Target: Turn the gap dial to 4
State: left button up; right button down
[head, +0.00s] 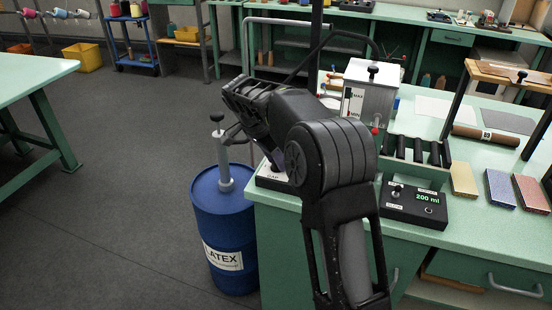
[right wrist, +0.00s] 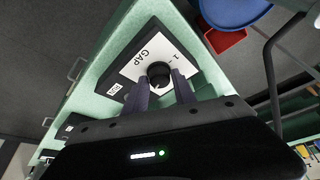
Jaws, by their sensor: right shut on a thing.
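The gap dial (right wrist: 159,73) is a round dark knob on a white plate marked GAP (right wrist: 148,52), seen in the right wrist view. A "1" shows on the plate beside the knob; other numbers are hidden or too small to read. My right gripper (right wrist: 161,82) is shut on the knob, one finger on each side of it. In the head view the dial box (head: 266,182) sits at the bench's near left corner, and my right arm hides the knob. Where the dial points cannot be told. My left gripper is not in view.
A blue LATEX drum (head: 224,225) with a pump stands on the floor left of the green bench (head: 285,218). A grey tank (head: 371,88) stands behind my arm. A black box reading 200 ml (head: 414,205) and several coloured blocks lie to the right.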

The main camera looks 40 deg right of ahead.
jog(key=shift+w+m+g+p, duration=0.1)
jog(key=shift+m+g+p, duration=0.4)
jog(key=shift+m, duration=0.8)
jog(key=c, duration=1)
grip_release()
jog(key=shift+c, duration=0.2)
